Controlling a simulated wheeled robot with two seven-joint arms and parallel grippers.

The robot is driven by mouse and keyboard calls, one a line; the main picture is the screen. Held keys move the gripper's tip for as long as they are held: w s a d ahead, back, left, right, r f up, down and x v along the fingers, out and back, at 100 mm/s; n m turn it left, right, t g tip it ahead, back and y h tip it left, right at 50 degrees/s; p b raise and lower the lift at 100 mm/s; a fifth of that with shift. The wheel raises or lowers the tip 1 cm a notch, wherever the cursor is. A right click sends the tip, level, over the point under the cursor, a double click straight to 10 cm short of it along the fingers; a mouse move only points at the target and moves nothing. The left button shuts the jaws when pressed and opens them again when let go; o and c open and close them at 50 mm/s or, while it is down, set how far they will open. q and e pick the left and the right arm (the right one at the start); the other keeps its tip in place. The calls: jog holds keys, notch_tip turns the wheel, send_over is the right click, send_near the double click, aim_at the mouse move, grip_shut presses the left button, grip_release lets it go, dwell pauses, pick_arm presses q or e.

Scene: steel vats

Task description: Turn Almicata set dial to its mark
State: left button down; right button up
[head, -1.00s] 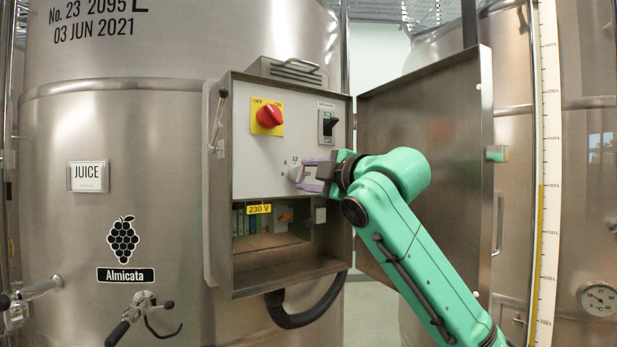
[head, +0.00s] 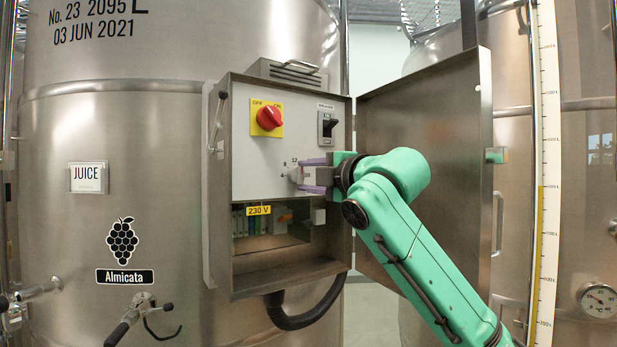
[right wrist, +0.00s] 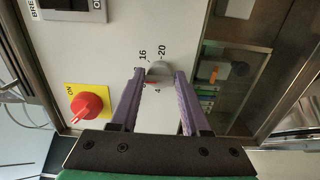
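The Almicata set dial (right wrist: 159,72) is a small grey knob with a red pointer mark, on the pale panel of the open control box. In the right wrist view its red mark is near the printed 4. In the head view the dial (head: 295,174) is partly covered by my right gripper (head: 308,176). Its lilac fingers lie on either side of the dial, one above and one below, close to it; I see no clear grip. The fingers also frame the dial in the right wrist view (right wrist: 160,76). My left gripper is not in view.
A red rotary switch (head: 269,117) on a yellow plate and a black breaker switch (head: 327,124) are above the dial. The open box door (head: 425,150) stands to the right, behind my right arm. An open wiring bay (head: 275,240) lies below the panel.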

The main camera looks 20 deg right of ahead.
jog(key=o, duration=0.4)
jog(key=shift+f, duration=0.1)
jog(key=shift+s, duration=0.1)
jog(key=b+v, duration=0.7)
jog(key=v, duration=0.7)
jog(key=shift+s, duration=0.3)
